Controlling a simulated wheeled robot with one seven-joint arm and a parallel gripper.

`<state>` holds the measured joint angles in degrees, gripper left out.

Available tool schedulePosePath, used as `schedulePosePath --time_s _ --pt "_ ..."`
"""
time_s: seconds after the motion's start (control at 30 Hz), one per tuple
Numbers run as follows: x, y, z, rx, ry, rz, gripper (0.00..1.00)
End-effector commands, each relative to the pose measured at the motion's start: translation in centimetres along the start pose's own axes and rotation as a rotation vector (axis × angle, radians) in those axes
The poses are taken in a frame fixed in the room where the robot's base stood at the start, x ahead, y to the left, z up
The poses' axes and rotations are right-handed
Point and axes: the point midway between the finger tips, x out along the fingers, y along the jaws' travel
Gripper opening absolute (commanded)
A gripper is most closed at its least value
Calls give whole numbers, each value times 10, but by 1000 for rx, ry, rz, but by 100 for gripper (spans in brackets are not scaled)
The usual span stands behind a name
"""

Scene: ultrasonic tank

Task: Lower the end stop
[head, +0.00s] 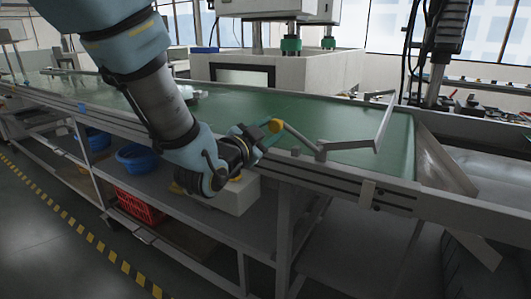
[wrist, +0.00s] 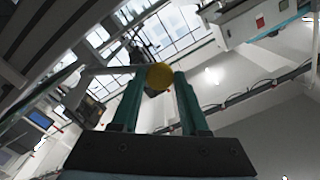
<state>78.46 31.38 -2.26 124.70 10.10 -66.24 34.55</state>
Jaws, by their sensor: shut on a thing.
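The end stop is a grey bent bar (head: 348,144) at the near right part of the green conveyor belt (head: 270,112). Its crosspiece reaches over the belt toward the far side; I cannot tell how far above the belt it is. A lever (head: 299,136) runs from its pivot at the near rail up and left to a yellow knob (head: 276,125). My gripper (head: 267,132) is shut on this knob, just outside the near rail. In the wrist view, the knob (wrist: 160,76) sits between the tips of my two teal fingers.
The conveyor's near rail (head: 340,187) runs below my gripper. A pale box (head: 236,195), blue bowls (head: 137,157) and a red crate (head: 140,207) stand on the shelves underneath. A large white tank (head: 325,70) stands behind the belt. A sloping metal chute (head: 445,165) is at the right end.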

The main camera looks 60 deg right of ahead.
Motion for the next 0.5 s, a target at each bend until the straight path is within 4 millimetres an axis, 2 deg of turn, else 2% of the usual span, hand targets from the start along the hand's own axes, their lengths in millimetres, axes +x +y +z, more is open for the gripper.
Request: schedulePosePath --time_s 0.2,0.5 --pt "0 0 -19 182 3 -3 0" --pt "0 2 -39 356 0 -1 0"
